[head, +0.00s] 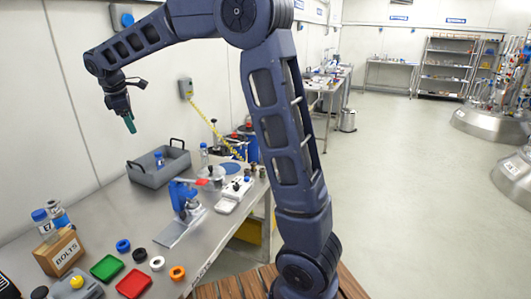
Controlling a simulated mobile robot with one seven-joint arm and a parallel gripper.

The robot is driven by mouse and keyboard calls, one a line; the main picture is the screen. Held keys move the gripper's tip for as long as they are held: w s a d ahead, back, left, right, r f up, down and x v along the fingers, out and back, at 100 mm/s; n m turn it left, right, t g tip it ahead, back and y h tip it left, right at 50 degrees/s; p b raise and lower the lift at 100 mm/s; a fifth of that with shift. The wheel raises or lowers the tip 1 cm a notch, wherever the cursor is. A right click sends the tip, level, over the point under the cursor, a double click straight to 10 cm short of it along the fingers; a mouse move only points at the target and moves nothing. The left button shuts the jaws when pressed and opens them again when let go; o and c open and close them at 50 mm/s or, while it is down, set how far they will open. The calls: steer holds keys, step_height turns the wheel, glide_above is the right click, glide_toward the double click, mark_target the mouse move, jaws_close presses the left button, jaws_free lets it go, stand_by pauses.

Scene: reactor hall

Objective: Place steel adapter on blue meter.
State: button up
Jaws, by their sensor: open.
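My gripper (130,123) hangs in the air at the left, above the back part of the steel table and apart from everything on it. Its teal tip points down, and I see nothing held in it. I cannot tell whether this piece is the steel adapter.
A grey bin (160,168) stands at the back of the table (128,210). A green tray (108,268), a red tray (134,284), coloured rings and a BOLTS box (60,251) with bottles crowd the front. Open floor (420,190) lies to the right.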

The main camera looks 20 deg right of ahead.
steer(key=s+d+r+m+y, duration=0.1)
steer(key=s+d+m, duration=0.45)
steer(key=d, duration=0.75)
steer(key=s+d+r+m, duration=0.1)
steer(key=s+d+m, duration=0.4)
steer(key=d, duration=0.9)
steer(key=s+d+f+m, duration=0.4)
steer(key=s+d, duration=0.2)
steer(key=s, duration=0.3)
steer(key=s+d+f+m+t, duration=0.1)
steer(key=s+d+f+m, duration=0.3)
steer(key=s, duration=0.5)
steer(key=d, duration=0.2)
steer(key=shift+d+m+t+y, duration=0.3)
steer(key=shift+d+m, duration=0.05)
steer(key=shift+d, duration=0.05)
steer(key=shift+s, duration=0.1)
